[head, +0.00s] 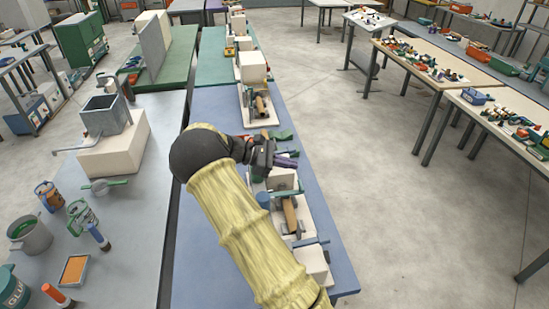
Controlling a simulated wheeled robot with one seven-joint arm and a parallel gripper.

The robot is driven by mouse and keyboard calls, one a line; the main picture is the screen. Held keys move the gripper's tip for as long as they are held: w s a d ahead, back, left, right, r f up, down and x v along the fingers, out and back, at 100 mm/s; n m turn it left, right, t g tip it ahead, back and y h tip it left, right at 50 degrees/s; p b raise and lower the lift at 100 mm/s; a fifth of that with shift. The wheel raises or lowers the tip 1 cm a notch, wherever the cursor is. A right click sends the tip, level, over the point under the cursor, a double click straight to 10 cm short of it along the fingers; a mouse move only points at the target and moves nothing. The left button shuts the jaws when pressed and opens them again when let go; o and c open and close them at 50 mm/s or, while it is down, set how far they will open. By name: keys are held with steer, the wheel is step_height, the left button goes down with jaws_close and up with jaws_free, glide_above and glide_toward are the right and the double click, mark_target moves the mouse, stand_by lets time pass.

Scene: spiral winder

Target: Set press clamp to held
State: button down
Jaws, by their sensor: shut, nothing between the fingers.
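My gripper (288,160) is shut and empty, over the blue bench (215,112) at the middle of the head view. My yellow-sleeved arm reaches up to it from the bottom and covers part of the bench. Just below the gripper in the picture stands a white-based device (290,212) with a brown roller or handle and grey metal parts. A similar device (260,104) stands farther back on the same bench. I cannot tell which part is the press clamp or how it is set. I cannot tell whether the gripper touches anything.
A white block (314,263) stands near the bench's front end. Green pieces (281,135) lie behind the gripper. A grey bench (135,240) at left holds cans, a mug and a tank on a white block. Open floor (400,220) lies to the right.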

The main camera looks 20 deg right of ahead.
steer(key=s+a+f+m+t+y+b, duration=0.3)
steer(key=s+a+m+y, duration=0.35)
steer(key=s, duration=0.35)
steer(key=s+a+f+m+t+y+b, duration=0.3)
steer(key=s+a+m+t+y, duration=0.25)
steer(key=s, duration=0.45)
step_height(320, 180, down, 28)
steer(key=s+a+g+y+b, duration=0.1)
steer(key=b, duration=2.7)
steer(key=shift+s+a+r+m, duration=0.15)
steer(key=shift+s+a+m, duration=0.15)
steer(key=shift+s+a, duration=0.1)
